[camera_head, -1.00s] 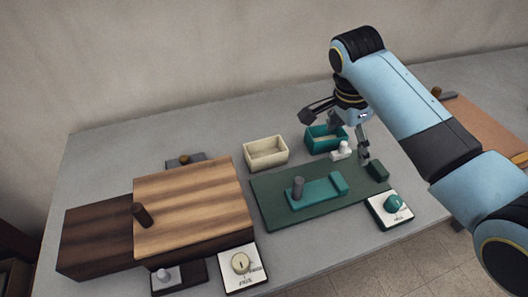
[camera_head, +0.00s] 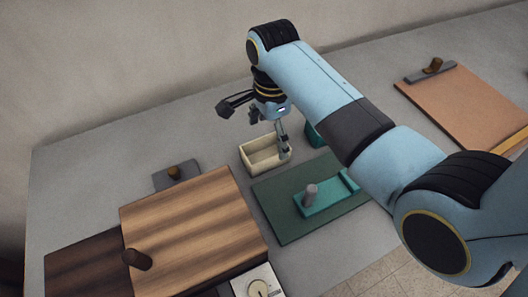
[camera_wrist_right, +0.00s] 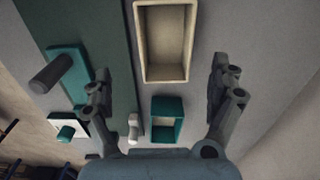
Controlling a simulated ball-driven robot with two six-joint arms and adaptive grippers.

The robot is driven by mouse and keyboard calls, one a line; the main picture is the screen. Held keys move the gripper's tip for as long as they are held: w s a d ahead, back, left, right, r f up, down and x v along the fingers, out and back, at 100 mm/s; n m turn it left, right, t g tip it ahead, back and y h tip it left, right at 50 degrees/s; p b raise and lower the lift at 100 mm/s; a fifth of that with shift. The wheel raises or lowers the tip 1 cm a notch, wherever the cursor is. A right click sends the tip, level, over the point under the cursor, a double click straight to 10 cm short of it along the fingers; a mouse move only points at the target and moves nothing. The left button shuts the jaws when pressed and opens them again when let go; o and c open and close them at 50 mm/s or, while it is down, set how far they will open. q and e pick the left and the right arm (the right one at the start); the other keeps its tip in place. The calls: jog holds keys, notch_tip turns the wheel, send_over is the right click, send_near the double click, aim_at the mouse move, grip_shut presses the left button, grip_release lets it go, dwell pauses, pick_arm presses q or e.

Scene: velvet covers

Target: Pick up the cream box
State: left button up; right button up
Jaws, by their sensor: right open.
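The cream box (camera_head: 258,158) is a small open-topped tray on the grey table, left of the green mat's back corner. In the right wrist view the cream box (camera_wrist_right: 141,42) lies ahead of the fingers, and its inside looks empty. My right gripper (camera_head: 269,134) is over the box's right back part in the head view, with one finger covering its right end. In the wrist view my right gripper (camera_wrist_right: 163,92) is open, its fingers wide apart with nothing held. My left gripper is not in view.
A teal box (camera_wrist_right: 168,107) stands close to the cream box, mostly hidden by my arm in the head view. A green mat (camera_head: 283,225) holds a teal tray (camera_head: 325,203) with a grey peg. A striped wooden block (camera_head: 190,225) stands at left.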

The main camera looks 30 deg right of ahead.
aim_at(269, 147)
jog(key=shift+f, duration=0.45)
jog(key=shift+w+f, duration=0.15)
jog(key=shift+f, duration=0.2)
jog(key=f, duration=0.4)
jog(key=shift+w+f, duration=0.25)
jog(key=shift+f, duration=0.05)
jog(key=c, duration=0.5)
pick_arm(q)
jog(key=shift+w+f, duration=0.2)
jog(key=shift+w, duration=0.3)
pick_arm(e)
jog(key=c, duration=0.8)
